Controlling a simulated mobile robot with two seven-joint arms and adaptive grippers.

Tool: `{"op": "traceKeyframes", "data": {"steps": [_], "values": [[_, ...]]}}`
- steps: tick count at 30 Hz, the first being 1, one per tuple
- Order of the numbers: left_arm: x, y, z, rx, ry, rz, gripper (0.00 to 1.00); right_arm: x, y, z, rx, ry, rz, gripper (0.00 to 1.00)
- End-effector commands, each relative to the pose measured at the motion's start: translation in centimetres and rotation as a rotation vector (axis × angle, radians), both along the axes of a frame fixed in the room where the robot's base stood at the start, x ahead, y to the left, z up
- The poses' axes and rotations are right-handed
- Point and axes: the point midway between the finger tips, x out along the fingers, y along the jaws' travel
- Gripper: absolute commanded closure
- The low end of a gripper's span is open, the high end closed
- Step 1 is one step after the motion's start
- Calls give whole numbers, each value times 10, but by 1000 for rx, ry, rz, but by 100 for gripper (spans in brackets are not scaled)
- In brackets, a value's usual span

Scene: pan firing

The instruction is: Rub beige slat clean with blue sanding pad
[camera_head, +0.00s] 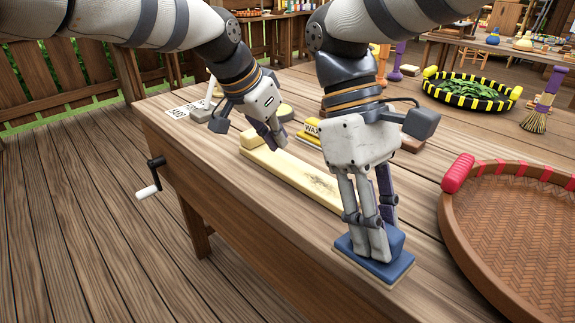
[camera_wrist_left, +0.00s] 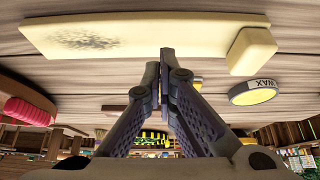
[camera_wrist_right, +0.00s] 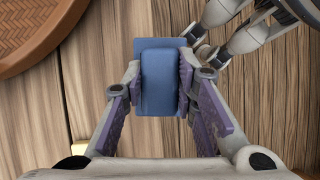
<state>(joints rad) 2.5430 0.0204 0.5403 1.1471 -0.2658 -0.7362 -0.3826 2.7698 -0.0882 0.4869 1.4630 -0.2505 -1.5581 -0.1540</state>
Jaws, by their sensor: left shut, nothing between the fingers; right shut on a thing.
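The beige slat (camera_head: 290,170) lies on the table with a dark smudge toward its right end. It also shows in the left wrist view (camera_wrist_left: 180,38), smudge included. A beige block (camera_wrist_left: 252,52) sits at its other end. My left gripper (camera_head: 275,143) is shut and empty, over the slat near that block. My right gripper (camera_head: 372,228) is shut on the blue sanding pad (camera_head: 398,246), a blue block with a pale underside, by the table's front edge, off the slat's right end. The pad fills the jaws in the right wrist view (camera_wrist_right: 158,82). Whether it touches the table is unclear.
A yellow wax tin (camera_head: 312,128) stands behind the slat. A woven tray (camera_head: 457,215) with red grips takes up the right front. A yellow-black basket of leaves (camera_head: 430,87) and a brush (camera_head: 535,121) stand farther back. A crank (camera_head: 152,178) sticks out at the table's left side.

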Motion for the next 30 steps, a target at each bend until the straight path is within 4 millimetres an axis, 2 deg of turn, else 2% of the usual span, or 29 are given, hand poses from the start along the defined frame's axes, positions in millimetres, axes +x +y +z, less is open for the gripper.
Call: {"op": "traceKeyframes", "data": {"steps": [30], "values": [[0,0,-20,1,1,0,100,0,0,-3,0,5,0,100]]}}
